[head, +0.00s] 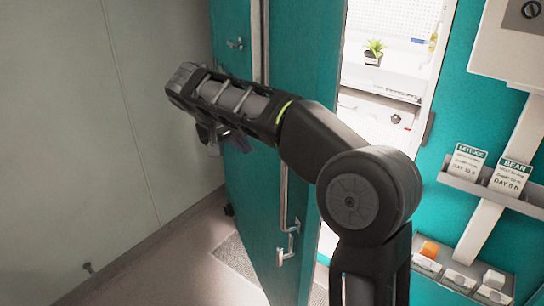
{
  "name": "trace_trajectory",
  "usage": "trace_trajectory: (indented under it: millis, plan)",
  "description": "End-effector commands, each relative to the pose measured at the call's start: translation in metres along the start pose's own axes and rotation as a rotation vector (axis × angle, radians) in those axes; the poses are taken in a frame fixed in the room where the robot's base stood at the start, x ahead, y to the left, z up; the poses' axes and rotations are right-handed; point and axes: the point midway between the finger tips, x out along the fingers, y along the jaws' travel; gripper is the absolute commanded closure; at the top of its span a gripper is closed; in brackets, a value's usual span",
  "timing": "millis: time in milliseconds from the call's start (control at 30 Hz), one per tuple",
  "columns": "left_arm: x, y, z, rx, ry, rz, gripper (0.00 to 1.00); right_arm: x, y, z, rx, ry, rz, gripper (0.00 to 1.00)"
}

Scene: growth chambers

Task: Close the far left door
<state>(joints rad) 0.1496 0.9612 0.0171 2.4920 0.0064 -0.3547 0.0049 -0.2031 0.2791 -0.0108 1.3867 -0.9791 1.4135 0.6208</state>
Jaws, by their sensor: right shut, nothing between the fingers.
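A teal door (305,50) stands open at the left side of a brightly lit chamber (385,75). A metal handle (284,205) runs down its lower part, and a small latch (236,43) shows on the teal panel farther left. My right arm reaches in from the bottom right, across the front of the door. My right gripper (212,138) is shut and empty, near the left edge of the teal panel. Its fingers are dark and partly hidden by my wrist, and I cannot tell whether they touch the door. My left gripper is out of view.
A small potted plant (374,52) stands inside the chamber. On the right teal front are a label rack (490,190) with lettuce and bean cards and a lower rack of small boxes (460,278). A pale wall (75,130) bounds the left, with bare floor (170,265) below.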

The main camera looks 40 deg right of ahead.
Motion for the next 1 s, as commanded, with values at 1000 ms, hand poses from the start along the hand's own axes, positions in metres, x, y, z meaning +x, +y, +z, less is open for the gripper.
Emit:
trace_trajectory:
  millis: [1000]
  plan:
    - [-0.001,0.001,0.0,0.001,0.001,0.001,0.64,0.105,0.011,0.0,-0.001,-0.005,0.0,1.0]
